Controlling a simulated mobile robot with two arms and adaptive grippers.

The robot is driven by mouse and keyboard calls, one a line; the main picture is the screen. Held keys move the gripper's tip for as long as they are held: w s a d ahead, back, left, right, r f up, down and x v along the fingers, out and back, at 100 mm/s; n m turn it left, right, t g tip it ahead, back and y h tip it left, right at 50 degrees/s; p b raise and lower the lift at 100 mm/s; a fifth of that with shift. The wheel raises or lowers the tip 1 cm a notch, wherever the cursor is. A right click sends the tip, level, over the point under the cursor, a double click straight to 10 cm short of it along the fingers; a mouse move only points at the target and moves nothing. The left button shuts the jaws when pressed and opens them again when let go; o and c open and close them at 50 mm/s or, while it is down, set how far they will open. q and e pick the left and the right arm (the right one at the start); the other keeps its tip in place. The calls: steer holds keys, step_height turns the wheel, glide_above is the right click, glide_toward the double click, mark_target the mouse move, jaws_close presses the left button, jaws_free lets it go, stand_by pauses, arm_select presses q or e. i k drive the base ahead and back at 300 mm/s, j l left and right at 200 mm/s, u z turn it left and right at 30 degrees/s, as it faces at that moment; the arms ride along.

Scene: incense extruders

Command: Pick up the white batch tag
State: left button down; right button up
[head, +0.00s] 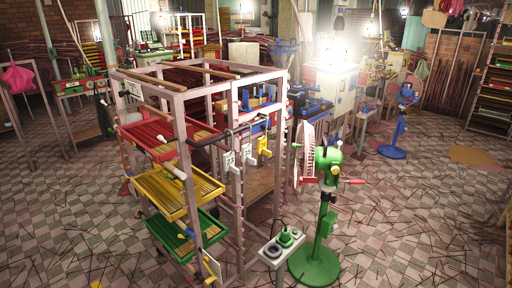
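A white tag (230,161) with dark marks hangs from a rail on the right side of a pinkish-grey rack (190,150). A second white tag (247,153) hangs just right of it, and a yellow tag (264,146) hangs right of that. Another pale plate (132,88) sits near the rack's upper left. I cannot tell for certain which one is the batch tag, as the print is too small. Neither of my grippers is in view.
The rack holds red (160,138), yellow (165,188) and green (180,232) trays of sticks. A green stand (318,240) and a small pedestal with a green knob (285,238) stand at its right. Tiled floor (420,220) strewn with sticks is otherwise open at right.

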mark_target(246, 149)
steer(key=i+l, duration=0.2)
steer(key=l, duration=0.15)
steer(key=i+l+u, duration=0.1)
steer(key=i+l, duration=0.25)
steer(key=l, duration=0.3)
steer(key=u, duration=0.05)
